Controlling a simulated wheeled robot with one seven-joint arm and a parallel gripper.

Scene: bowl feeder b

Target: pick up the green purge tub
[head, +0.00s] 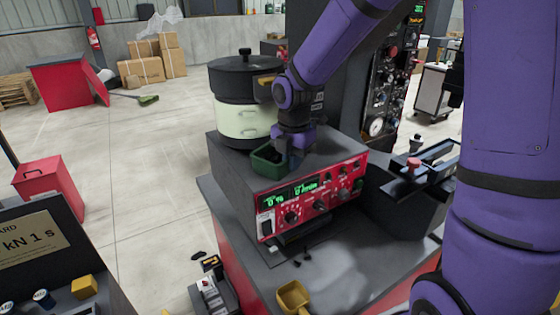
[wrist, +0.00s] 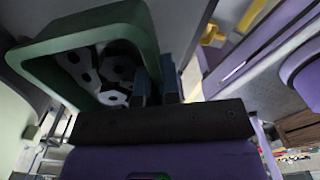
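The green purge tub (head: 266,164) shows in the head view at the top front left of the red-fronted control box. My gripper (head: 288,152) points down at the tub's right side. In the wrist view the tub's green rim (wrist: 149,35) fills the upper left, and dark and white patterned shapes show inside it. My two dark fingers (wrist: 157,85) are close together at its right wall, one on the inner side and one outside, and look shut on the wall. Whether the tub touches the box top is hard to tell.
The red-fronted control box (head: 318,202) stands on a grey-topped bench. A pale green and black bowl feeder (head: 240,120) stands close behind the tub. A yellow scoop (head: 294,297) lies in front, and a black fixture (head: 425,168) is at the right.

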